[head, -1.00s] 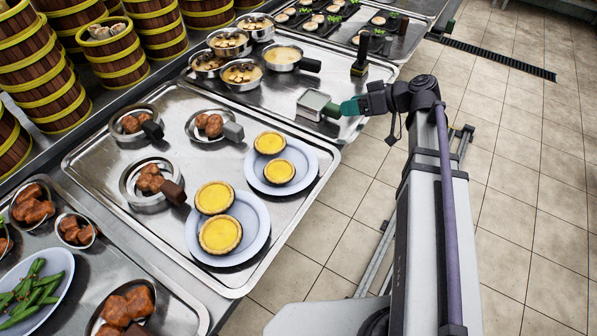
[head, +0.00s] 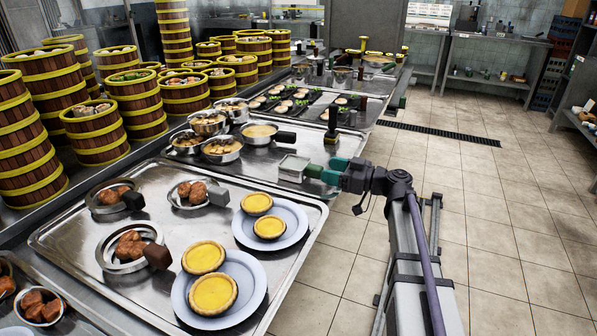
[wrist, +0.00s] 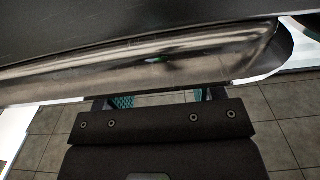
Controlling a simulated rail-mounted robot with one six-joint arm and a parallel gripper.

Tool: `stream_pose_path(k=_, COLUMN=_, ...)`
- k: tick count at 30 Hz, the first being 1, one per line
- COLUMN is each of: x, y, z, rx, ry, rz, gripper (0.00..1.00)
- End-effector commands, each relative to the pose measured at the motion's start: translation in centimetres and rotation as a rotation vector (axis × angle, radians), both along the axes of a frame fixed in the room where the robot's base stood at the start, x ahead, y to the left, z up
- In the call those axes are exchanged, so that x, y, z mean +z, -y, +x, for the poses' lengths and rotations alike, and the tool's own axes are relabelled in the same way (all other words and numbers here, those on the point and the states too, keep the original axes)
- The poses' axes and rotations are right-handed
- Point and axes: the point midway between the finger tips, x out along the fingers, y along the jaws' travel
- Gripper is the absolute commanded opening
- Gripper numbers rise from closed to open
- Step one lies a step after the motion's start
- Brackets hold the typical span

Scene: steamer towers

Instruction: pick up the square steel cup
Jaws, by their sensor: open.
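The square steel cup (head: 293,168) stands on a steel tray near its right edge in the head view. Its short dark green handle (head: 314,171) points right, toward my gripper. My gripper (head: 333,170) has teal fingers and is open at the handle's outer end. I cannot tell whether the fingers touch the handle. In the wrist view, parts of the teal fingers (wrist: 170,98) show above the dark gripper body. A large dark surface fills the top of that view, and I cannot tell what it is. The cup is not clearly visible there.
A black-handled upright tool (head: 331,122) stands behind the cup. Round steel pans (head: 222,150) of food are behind left. Plates of egg tarts (head: 271,223) sit on the nearer tray (head: 300,262). Steamer towers (head: 92,135) line the left. Open floor lies right.

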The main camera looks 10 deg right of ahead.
Motion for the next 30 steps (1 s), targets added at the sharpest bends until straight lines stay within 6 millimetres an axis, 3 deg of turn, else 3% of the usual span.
stream_pose_path(k=9, x=-0.2, y=-4.1, z=2.8, rx=0.002, ry=0.000, rz=0.000, gripper=0.62)
stream_pose_path(k=15, x=-0.2, y=-4.2, z=2.8, rx=0.000, ry=0.000, rz=0.000, gripper=0.62)
stream_pose_path(k=30, x=-0.2, y=-4.2, z=2.8, rx=0.001, ry=-0.001, rz=-0.001, gripper=0.14)
